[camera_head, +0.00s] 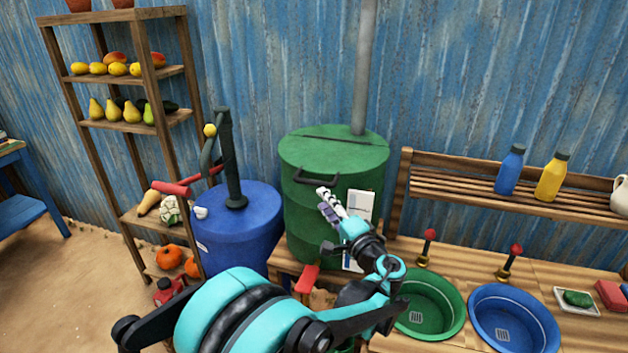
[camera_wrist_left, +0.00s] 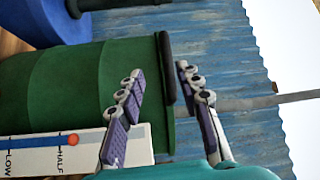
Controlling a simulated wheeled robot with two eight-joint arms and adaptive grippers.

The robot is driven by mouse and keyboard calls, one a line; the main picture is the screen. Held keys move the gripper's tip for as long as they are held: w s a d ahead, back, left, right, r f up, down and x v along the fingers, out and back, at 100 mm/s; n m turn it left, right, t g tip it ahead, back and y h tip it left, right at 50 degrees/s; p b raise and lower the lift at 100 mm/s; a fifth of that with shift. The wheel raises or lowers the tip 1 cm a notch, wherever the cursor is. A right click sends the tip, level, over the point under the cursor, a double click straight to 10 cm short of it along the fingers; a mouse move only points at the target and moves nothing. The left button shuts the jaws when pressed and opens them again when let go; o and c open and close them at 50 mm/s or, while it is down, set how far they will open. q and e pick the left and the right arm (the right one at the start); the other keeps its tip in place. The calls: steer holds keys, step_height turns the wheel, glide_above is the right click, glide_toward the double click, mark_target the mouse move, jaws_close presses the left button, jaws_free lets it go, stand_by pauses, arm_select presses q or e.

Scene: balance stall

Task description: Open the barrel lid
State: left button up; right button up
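The green barrel (camera_head: 308,222) stands against the wall, and its flat green lid (camera_head: 325,155) lies shut on top, with a dark seam across it. A black bar handle (camera_head: 310,181) sticks out at the lid's front edge. My left gripper (camera_head: 327,198) is at the barrel's front, just below and beside the handle. In the left wrist view my left gripper (camera_wrist_left: 160,75) is open, and the dark handle (camera_wrist_left: 165,60) shows in the gap between its fingers. I cannot tell whether either finger touches it. My right gripper is not in view.
A blue barrel (camera_head: 240,240) with a hand pump (camera_head: 230,165) stands close on the left. A level card (camera_head: 361,205) is on the green barrel's front. A green basin (camera_head: 455,318) and a blue basin (camera_head: 545,345) sit in the counter at right.

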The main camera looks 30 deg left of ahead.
mark_target(315, 185)
arm_select(q)
steer(key=shift+y, duration=0.3)
steer(key=shift+w+d+r+b+x, duration=0.15)
steer(key=shift+b+x, duration=0.15)
steer(key=shift+x, duration=1)
steer(key=shift+r+b+x, duration=0.1)
steer(key=shift+b+x, duration=0.15)
steer(key=shift+x, duration=1.05)
steer(key=shift+w+d+r+b+x, duration=0.15)
steer(key=shift+b+x, duration=0.15)
steer(key=shift+x, duration=1)
steer(key=shift+a, duration=0.1)
jaws_close()
